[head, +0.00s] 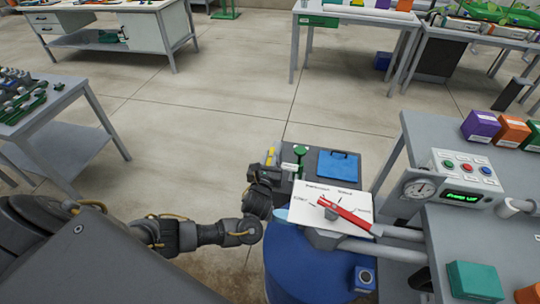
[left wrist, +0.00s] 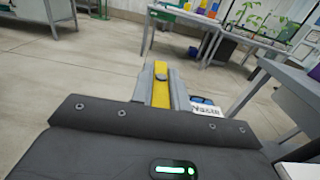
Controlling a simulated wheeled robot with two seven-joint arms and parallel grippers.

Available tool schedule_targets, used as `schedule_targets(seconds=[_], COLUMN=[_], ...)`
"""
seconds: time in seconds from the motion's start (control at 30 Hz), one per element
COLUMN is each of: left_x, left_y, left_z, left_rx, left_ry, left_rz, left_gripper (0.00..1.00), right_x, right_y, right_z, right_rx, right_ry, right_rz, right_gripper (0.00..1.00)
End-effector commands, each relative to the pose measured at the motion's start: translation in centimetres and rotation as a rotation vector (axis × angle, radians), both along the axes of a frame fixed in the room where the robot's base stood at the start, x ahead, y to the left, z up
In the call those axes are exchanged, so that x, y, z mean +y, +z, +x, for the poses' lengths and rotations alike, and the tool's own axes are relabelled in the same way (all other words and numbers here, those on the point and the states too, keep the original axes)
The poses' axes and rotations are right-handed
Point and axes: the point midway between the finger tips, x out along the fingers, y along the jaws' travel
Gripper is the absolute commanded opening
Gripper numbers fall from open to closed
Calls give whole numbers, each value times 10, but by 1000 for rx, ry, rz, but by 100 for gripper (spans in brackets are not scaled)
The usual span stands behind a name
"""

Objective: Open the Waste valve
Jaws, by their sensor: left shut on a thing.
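My left gripper (head: 268,172) is beside the grey box at the middle of the head view. It is shut on a yellow lever (head: 270,155). In the left wrist view the yellow lever (left wrist: 160,92) runs between the two grey fingers (left wrist: 161,88), with a round grey pivot on it. A small white label (left wrist: 206,108) sits just right of the fingers; its text is too small to read surely. I cannot tell how far the lever is turned. My right gripper is not in view.
A green-handled valve (head: 300,154) stands right of my left gripper. A red lever (head: 345,214) lies over a white labelled plate (head: 300,213) on a blue drum (head: 300,265). A control box with a gauge (head: 460,178) stands on the right bench.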

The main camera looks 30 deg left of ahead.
Motion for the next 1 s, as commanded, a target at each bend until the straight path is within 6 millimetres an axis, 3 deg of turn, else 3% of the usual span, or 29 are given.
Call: schedule_targets(seconds=[0.37,0.4,0.53,0.83,1.0], left_x=[1,1,1,0,-6], left_y=[1,1,1,0,0], left_z=[0,0,0,-2,-22], left_rx=[-3,-3,-2,-2,1], left_ry=[6,6,5,3,2], left_rz=[-1,-1,-1,-2,-4], left_gripper=[0,22,38,38,38], right_x=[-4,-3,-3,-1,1], right_y=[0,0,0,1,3], right_z=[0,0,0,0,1], right_rx=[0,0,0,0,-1], right_ry=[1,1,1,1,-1], right_rz=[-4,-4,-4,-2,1], right_gripper=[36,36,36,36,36])
